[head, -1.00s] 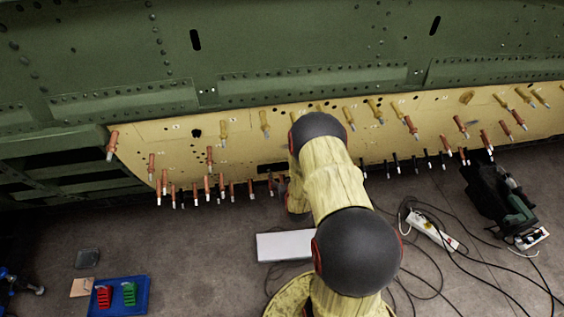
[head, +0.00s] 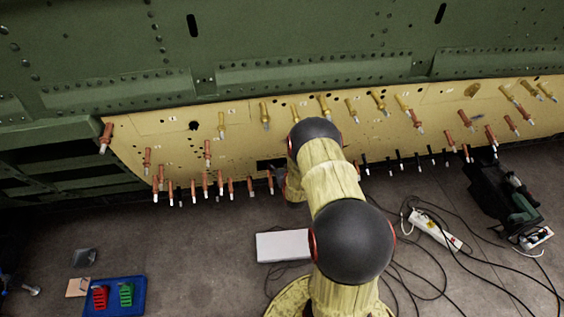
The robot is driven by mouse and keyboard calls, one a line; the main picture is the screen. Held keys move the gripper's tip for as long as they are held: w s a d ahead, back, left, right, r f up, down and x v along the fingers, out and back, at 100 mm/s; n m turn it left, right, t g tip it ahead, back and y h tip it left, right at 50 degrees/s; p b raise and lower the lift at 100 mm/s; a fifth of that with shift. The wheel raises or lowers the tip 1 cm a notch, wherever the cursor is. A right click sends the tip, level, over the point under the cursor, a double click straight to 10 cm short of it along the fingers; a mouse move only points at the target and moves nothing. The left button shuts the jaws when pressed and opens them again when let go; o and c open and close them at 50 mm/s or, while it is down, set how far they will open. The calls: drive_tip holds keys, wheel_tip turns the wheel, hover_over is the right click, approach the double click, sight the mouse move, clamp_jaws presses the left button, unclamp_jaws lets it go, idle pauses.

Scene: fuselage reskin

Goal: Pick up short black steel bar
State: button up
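I cannot make out a short black steel bar for certain. A dark rectangular patch (head: 270,165) shows on the lower part of the yellow panel (head: 160,125), just left of my arm; I cannot tell whether it is a bar or an opening. My yellow arm with black joints reaches up from the bottom centre to the panel. My gripper is mostly hidden behind the arm's end; only a small part of the wrist area shows beside the panel's lower edge. I cannot see its fingertips or anything held in them.
Many copper, brass and black fasteners stick out of the panel. On the floor are a white box (head: 284,246), a blue tray (head: 119,307) with red and green pieces, a power strip (head: 437,231) with cables, and a black bag (head: 487,194) with a tool.

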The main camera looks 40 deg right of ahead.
drive_tip(key=shift+w+d, duration=0.1)
drive_tip(key=shift+c, duration=0.2)
drive_tip(key=shift+c, duration=1.2)
drive_tip(key=c, duration=1.4)
